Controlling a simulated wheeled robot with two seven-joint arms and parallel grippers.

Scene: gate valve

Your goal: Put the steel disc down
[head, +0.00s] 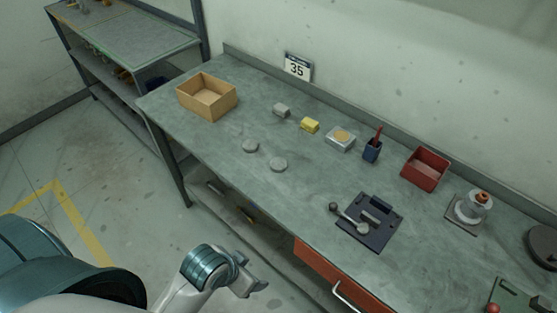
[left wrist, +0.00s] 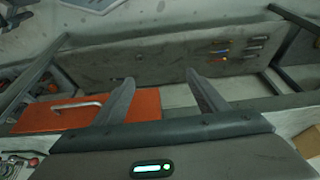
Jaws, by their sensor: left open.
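Two flat grey discs lie on the workbench: one (head: 250,146) and, just right of and nearer than it, another (head: 278,164). I cannot tell which is the steel disc. My left gripper (head: 257,284) is low in front of the bench, apart from both discs. In the left wrist view the left gripper (left wrist: 160,88) is open, with nothing between its fingers. My right gripper is not in view.
The bench (head: 215,150) holds a wooden box (head: 222,112), yellow block (head: 310,125), blue pen cup (head: 372,150), red bin (head: 433,160) and dark fixture plate (head: 385,238). An orange drawer (head: 325,270) is under its front edge. Bench space around the discs is clear.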

